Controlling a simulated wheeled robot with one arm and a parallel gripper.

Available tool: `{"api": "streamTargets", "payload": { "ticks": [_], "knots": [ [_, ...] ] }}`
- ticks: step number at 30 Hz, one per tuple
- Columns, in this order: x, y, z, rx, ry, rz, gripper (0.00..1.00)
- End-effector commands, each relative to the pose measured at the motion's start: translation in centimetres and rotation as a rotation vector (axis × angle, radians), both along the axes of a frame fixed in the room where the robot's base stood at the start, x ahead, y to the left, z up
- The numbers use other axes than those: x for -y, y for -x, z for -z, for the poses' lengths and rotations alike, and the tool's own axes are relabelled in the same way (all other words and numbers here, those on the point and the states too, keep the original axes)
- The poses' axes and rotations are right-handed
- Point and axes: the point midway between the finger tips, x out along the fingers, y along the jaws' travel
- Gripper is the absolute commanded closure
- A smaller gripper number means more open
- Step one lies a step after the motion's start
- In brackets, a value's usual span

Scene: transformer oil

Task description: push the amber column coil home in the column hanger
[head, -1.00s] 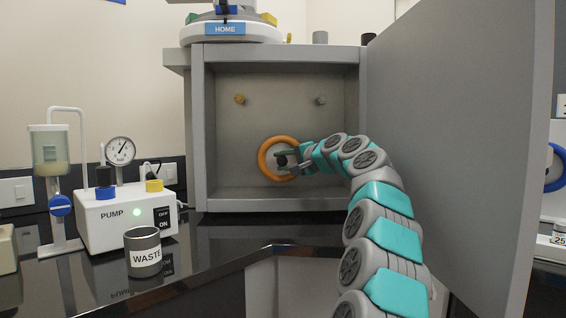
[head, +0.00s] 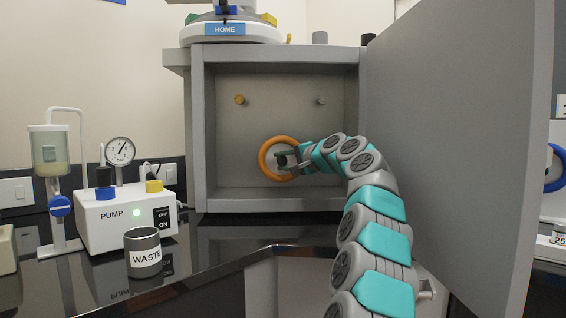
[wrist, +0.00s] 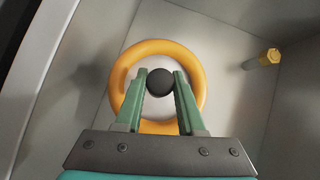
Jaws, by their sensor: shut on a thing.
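The amber column coil (head: 263,165) is an orange ring low on the back wall of the open grey cabinet. In the wrist view the ring (wrist: 197,72) surrounds a pale disc and a round black knob (wrist: 159,83) at its middle. My gripper (head: 283,160) reaches in from the right. Its green fingers, also in the wrist view (wrist: 160,78), are shut on the black knob, one on each side. The ring looks near the back wall, but any gap behind it cannot be told. The column hanger's fitting is not seen, hidden behind the coil.
An amber peg (head: 240,100) and a grey peg (head: 321,101) stick out of the back wall above the coil. The cabinet door (head: 460,130) stands open at right, close to my arm. A pump (head: 128,215) and a waste cup (head: 142,252) stand at left.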

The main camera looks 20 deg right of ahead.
Motion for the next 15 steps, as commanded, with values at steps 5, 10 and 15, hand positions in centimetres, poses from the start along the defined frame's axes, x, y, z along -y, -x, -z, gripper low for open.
{"api": "streamTargets", "payload": {
  "ticks": [5, 10, 15],
  "knots": [
    [0.22, -0.31, -0.20, 0.003, 0.003, 0.002, 1.00],
    [0.34, -0.69, -0.13, 0.004, 0.003, 0.003, 1.00],
    [0.35, -1.07, 0.02, 0.001, 0.005, 0.000, 1.00]
  ]
}}
